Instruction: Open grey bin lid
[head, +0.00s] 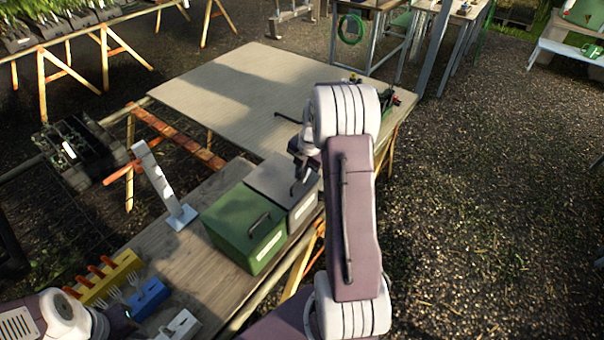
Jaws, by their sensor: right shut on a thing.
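The grey bin (303,210) stands on the wooden bench, right behind a green bin. Its grey lid (268,178) looks flat on top, closed as far as I can see. My right gripper (298,186) points down at the lid's right side and is shut on what appears to be the lid's handle; my own arm and wrist hide part of the lid and the exact grip.
The green bin (243,229) with a dark handle stands close against the grey bin. A white upright stand (160,180) is to the left. Yellow (104,279) and blue (149,298) tool holders stand nearer. A wide, mostly bare table (225,95) lies behind.

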